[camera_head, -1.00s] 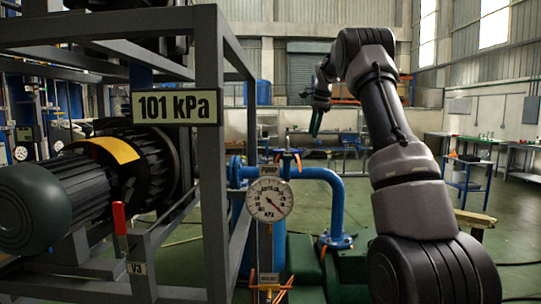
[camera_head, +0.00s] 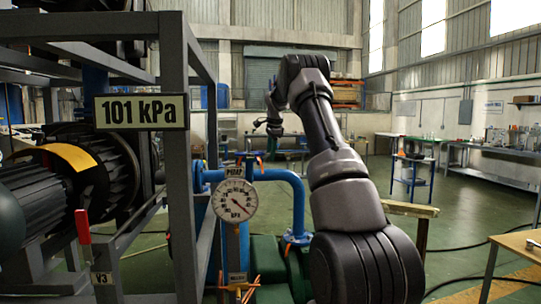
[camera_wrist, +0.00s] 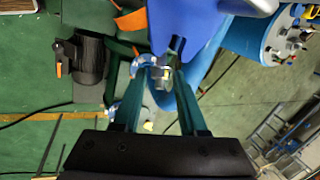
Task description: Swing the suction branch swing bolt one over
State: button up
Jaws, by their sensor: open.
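My gripper (camera_wrist: 157,75) is open in the wrist view, with its two dark green fingers reaching forward, apart from each other. A small metallic fitting with a bolt-like part (camera_wrist: 161,73) shows between the fingertips, by the blue pipework (camera_wrist: 200,40); I cannot tell whether a finger touches it, or which swing bolt it is. In the head view my gripper (camera_head: 268,127) is small and dark, above the top of the blue suction pipe (camera_head: 275,175). The bolts are too small to tell apart there.
A grey frame (camera_head: 178,120) with a 101 kPa sign (camera_head: 142,112) stands at the left. A round gauge (camera_head: 235,200) is in front of the blue pipe. An orange tag (camera_wrist: 131,20) and a dark motor-like body (camera_wrist: 87,70) show in the wrist view.

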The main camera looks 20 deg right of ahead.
jog(key=shift+f, duration=0.2)
grip_shut()
jog(key=shift+w+a+r+g+h, duration=0.2)
jog(key=shift+a+h, duration=0.1)
jog(key=shift+h, duration=0.25)
jog(key=shift+w+a+r+g+h, duration=0.1)
jog(key=shift+a+r+h, duration=0.15)
jog(key=shift+h, duration=0.3)
jog(key=shift+a+r+n+g+h, duration=0.25)
jog(key=shift+r+n+g+h, duration=0.05)
jog(key=shift+h, duration=0.7)
grip_release()
